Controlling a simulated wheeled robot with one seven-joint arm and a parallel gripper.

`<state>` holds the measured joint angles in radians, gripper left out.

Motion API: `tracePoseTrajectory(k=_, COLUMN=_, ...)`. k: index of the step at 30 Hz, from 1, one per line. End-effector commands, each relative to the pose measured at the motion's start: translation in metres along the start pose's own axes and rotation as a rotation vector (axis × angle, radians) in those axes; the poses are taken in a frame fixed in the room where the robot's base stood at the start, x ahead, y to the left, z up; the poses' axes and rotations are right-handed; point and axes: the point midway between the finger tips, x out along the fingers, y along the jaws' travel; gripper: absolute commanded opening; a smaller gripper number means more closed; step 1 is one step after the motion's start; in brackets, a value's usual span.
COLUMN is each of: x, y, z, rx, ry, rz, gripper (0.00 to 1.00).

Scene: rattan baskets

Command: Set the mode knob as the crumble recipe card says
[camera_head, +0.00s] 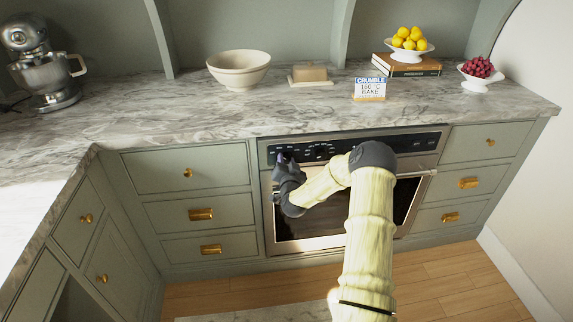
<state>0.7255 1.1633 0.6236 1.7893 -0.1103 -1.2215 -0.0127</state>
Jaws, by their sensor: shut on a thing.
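The recipe card (370,88) stands on the counter and reads "CRUMBLE", "160 °C", "BAKE". The oven (310,222) is built into the cabinets below, with a dark control panel (345,147) along its top. My gripper (283,160) is at the left end of this panel, shut on a knob there. The gripper covers that knob, so its pointer and setting cannot be read. Other small controls and markings on the panel are too small to read.
A cream bowl (238,68), a butter block (309,73), books (408,69) under a bowl of lemons (409,38), red berries (479,67) and a stand mixer (41,65) stand on the marble counter. The oven handle (418,173) juts out below the panel.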

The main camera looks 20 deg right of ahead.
Motion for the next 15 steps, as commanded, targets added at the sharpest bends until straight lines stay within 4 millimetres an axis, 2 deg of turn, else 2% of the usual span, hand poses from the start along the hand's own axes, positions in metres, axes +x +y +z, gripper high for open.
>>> tracePoseTrajectory(k=15, x=0.0001, y=0.0004, z=-0.0002, rx=0.384, ry=-0.014, rz=0.003, gripper=0.09)
